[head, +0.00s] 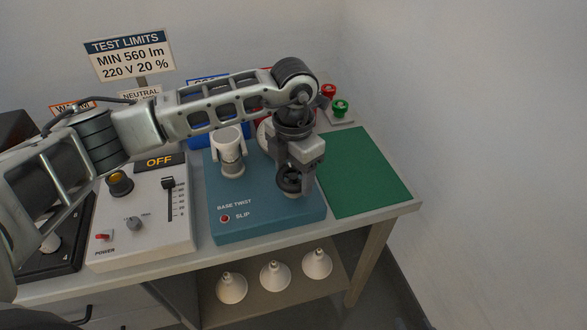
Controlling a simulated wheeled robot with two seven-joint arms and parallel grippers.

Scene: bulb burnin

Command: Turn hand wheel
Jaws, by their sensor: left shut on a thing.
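The dark hand wheel (288,183) is on the right part of the teal base twist box (262,224), partly hidden by my gripper. My left gripper (292,184) points down over the box and is shut on the hand wheel. My left arm reaches in from the left, across the top of the bench. A white and grey fixture (230,152) stands on the same box, left of the gripper. A red light (224,218) sits by the word SLIP on the box front. My right gripper is not in view.
A white power panel (150,222) with an OFF display, knobs and a slider stands left of the box. A green mat (363,170) lies clear to the right. Red and green posts (340,108) stand behind it. Three bulbs (275,275) are on the shelf below.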

